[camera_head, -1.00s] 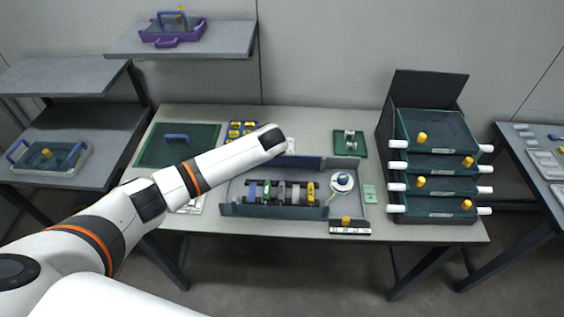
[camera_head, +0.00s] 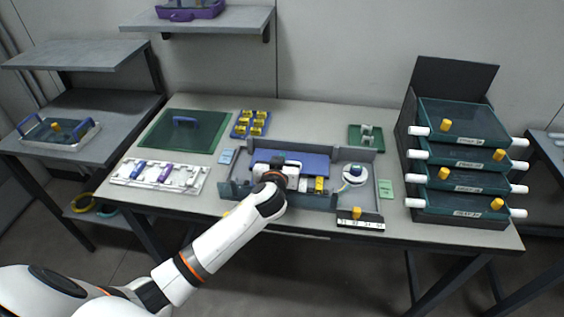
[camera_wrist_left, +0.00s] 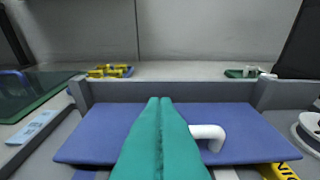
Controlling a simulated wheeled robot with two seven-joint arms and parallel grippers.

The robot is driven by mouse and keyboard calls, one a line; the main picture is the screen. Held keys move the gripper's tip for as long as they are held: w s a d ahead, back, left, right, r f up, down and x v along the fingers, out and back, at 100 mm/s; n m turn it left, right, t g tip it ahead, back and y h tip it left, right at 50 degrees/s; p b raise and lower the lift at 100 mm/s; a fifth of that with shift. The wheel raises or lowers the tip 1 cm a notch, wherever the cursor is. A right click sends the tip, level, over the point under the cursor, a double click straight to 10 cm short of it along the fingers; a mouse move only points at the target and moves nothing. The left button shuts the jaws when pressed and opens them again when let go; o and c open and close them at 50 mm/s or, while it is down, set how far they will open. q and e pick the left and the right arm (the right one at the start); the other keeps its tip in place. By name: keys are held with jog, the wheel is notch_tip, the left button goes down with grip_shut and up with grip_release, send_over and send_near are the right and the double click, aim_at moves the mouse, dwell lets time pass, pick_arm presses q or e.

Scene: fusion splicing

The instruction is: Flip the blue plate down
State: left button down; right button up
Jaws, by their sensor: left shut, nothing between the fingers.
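The blue plate (camera_head: 317,160) is in the grey tray (camera_head: 235,190) on the table, over the back part of the row of small devices. In the left wrist view the blue plate (camera_wrist_left: 255,128) spans most of the width below the tray's back wall, with a white hook-shaped handle (camera_wrist_left: 212,132) on it. I cannot tell its exact tilt. My left gripper (camera_wrist_left: 160,101) is shut and empty, its teal fingers in front of the plate, left of the handle. I cannot tell whether they touch it. In the head view my wrist hides part of the plate. My right gripper is not in view.
A white spool (camera_head: 355,175) and a yellow block (camera_head: 319,184) sit in the tray at right. A white rack (camera_head: 160,175) and a green mat (camera_head: 185,130) lie to the left. A drawer stack (camera_head: 460,165) stands at the right.

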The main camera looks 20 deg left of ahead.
pick_arm(q)
jog(key=shift+s+f, duration=0.25)
jog(key=shift+f, duration=0.1)
jog(key=shift+d+f+b, duration=0.1)
jog(key=shift+f+b, duration=0.1)
jog(key=shift+b, duration=0.1)
jog(key=shift+s, duration=0.1)
jog(key=shift+s+d, duration=0.15)
jog(key=shift+s, duration=0.05)
jog(key=v, duration=1.1)
jog(key=shift+r, duration=0.5)
jog(key=shift+s, duration=0.15)
